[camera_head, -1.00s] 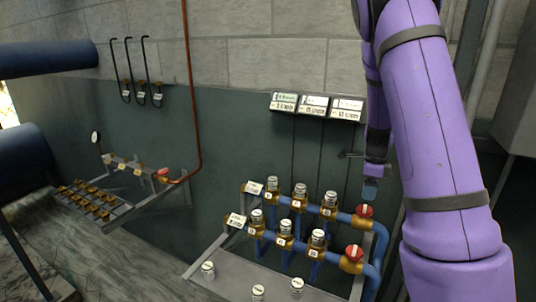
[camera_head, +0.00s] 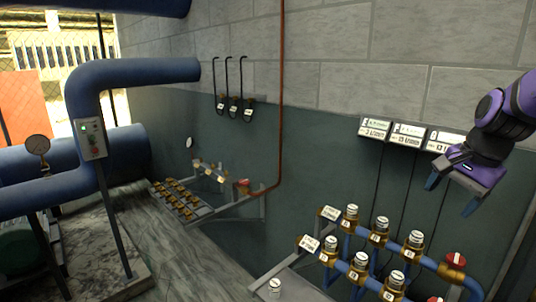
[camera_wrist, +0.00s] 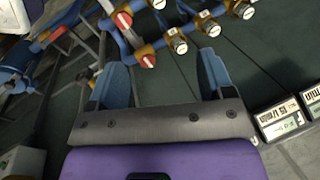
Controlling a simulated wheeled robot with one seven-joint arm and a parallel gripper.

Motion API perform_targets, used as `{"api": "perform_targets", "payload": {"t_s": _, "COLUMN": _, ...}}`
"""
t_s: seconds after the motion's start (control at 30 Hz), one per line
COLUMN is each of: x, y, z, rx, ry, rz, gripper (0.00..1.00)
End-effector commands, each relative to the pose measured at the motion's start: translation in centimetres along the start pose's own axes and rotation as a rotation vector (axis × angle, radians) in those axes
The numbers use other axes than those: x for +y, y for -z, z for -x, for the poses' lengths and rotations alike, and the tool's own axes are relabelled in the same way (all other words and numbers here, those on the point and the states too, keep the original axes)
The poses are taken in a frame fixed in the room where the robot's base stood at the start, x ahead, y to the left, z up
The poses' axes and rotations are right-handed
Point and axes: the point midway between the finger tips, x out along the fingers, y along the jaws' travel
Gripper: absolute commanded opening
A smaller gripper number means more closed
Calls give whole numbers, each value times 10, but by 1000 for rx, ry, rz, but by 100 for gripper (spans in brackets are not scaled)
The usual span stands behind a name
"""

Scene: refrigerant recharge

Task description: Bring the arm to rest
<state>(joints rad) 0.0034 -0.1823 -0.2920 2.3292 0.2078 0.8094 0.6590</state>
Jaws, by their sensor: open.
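My gripper (camera_head: 451,196) is at the right of the head view, in front of the wall near the label boxes and above the blue pipe manifold. Its two blue fingers stand apart with nothing between them. In the wrist view my gripper (camera_wrist: 165,85) also shows open and empty, with dark wall behind it. My purple arm comes in from the right edge of the head view; the rest of it is out of the picture.
The manifold (camera_head: 388,247) carries several silver-capped valves and red knobs below my gripper. Three label boxes (camera_head: 408,133) hang on the wall. Hooked hoses (camera_head: 234,104), a smaller manifold (camera_head: 213,174) and large blue pipes (camera_head: 100,165) stand left.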

Motion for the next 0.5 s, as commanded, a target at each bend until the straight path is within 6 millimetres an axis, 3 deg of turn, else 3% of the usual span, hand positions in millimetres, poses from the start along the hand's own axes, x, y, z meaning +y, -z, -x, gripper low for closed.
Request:
{"api": "perform_targets", "payload": {"t_s": 0.2, "x": 15, "y": -54, "z": 40, "rx": 56, "ry": 45, "rz": 367, "gripper": 74}}
{"api": "perform_targets", "payload": {"t_s": 0.5, "x": 50, "y": -117, "z": 74, "rx": 183, "ry": 41, "rz": 845, "gripper": 74}}
